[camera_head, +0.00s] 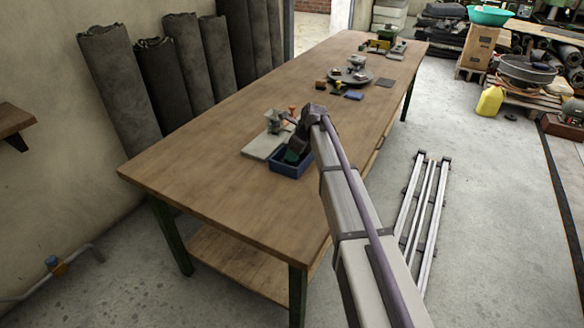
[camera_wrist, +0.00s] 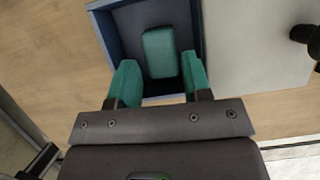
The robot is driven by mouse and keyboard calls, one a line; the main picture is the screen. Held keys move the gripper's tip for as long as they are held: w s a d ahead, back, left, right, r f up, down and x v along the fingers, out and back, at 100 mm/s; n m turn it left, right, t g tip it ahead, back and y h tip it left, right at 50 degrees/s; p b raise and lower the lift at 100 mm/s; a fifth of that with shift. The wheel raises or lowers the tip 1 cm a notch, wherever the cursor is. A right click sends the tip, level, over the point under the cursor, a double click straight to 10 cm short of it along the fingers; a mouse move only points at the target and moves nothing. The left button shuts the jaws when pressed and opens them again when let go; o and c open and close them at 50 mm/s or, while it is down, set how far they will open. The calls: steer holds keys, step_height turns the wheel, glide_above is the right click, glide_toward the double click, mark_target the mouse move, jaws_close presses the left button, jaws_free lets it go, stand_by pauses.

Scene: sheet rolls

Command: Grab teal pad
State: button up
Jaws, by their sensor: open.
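The teal pad (camera_wrist: 160,52) lies flat on the floor of a small blue tray (camera_wrist: 198,30) in the wrist view. It looks like a rounded block. My gripper (camera_wrist: 161,70) is open, with its two teal fingers apart, one on each side of the pad's near end. In the head view my gripper (camera_head: 296,150) is over the blue tray (camera_head: 291,172) on the wooden table (camera_head: 200,170). The pad cannot be told apart from the fingers there.
A pale board (camera_head: 262,147) with a small device on it lies beside the tray. A round grey plate (camera_head: 350,77), a blue block (camera_head: 354,95) and other small items stand farther back. Dark rolls (camera_head: 115,90) lean along the wall. The near left tabletop is clear.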

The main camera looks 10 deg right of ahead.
steer(key=b+x, duration=0.2)
steer(key=x, duration=0.2)
steer(key=shift+d, duration=0.15)
steer(key=shift+r, duration=0.25)
steer(key=c, duration=0.6)
steer(key=shift+o, duration=0.2)
steer(key=shift+r, duration=0.1)
step_height(320, 180, up, 10)
steer(key=p, duration=1)
steer(key=shift+r+p, duration=0.1)
steer(key=shift+p, duration=0.25)
steer(key=shift+f, duration=0.2)
